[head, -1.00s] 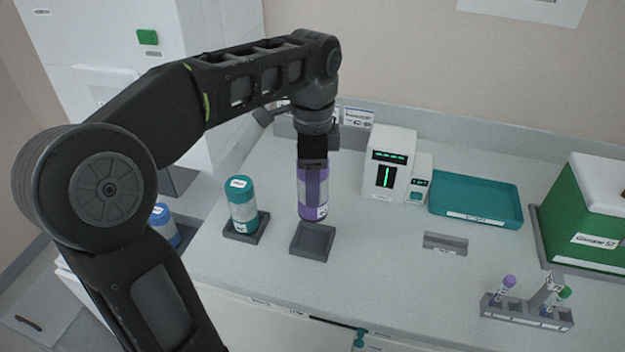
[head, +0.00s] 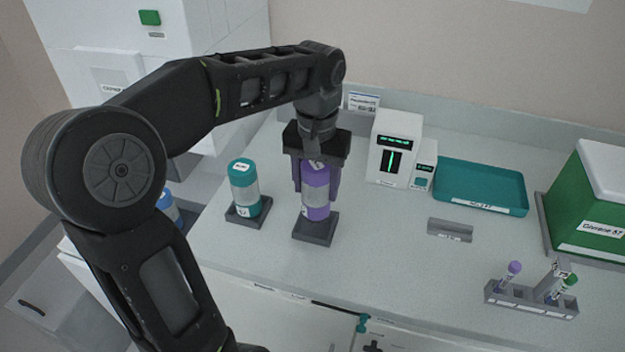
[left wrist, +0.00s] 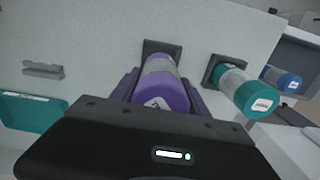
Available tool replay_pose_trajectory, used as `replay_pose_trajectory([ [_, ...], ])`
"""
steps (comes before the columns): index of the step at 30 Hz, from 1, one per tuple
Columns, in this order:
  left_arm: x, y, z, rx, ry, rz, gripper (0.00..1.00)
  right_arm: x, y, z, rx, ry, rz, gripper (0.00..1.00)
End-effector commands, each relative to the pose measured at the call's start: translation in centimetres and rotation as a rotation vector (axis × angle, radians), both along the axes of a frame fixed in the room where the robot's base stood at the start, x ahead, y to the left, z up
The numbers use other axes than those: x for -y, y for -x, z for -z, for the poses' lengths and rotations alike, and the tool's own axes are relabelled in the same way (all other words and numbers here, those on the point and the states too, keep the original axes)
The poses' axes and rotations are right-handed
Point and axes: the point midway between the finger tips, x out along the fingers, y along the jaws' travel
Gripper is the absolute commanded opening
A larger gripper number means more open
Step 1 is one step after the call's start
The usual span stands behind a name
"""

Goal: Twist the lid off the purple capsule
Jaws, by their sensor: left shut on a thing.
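The purple capsule (head: 317,190) stands upright on a dark square base (head: 316,231) on the counter, with a clear band around its middle. My left gripper (head: 317,182) comes down from above, its two fingers on either side of the capsule's upper part. It is shut on the purple lid. In the left wrist view the purple lid (left wrist: 160,98) lies between the fingers, and the capsule body runs down to its base. My right gripper is in neither view.
A teal capsule (head: 243,187) stands close to the left on its own base, and a blue capsule (head: 169,207) is further left. A white device (head: 393,150), a teal tray (head: 480,186), a tube rack (head: 530,299) and a green box (head: 590,205) stand to the right.

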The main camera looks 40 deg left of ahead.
Motion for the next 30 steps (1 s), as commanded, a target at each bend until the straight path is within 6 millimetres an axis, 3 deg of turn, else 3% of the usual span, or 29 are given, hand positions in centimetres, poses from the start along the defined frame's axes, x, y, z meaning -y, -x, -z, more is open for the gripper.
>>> replay_pose_trajectory([
  [6,-0.01,-0.14,-0.04,0.006,0.0,-0.135,0.0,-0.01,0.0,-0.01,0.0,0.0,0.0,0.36],
  [18,-0.03,-0.14,-0.05,0.006,0.0,-0.121,0.0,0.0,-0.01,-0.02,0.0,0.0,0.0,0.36],
  [23,-0.05,-0.13,-0.06,0.005,-0.001,-0.035,0.0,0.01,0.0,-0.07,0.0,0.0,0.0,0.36],
  [30,-0.09,-0.12,-0.07,0.005,0.0,0.277,0.0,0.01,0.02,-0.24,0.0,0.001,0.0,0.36],
])
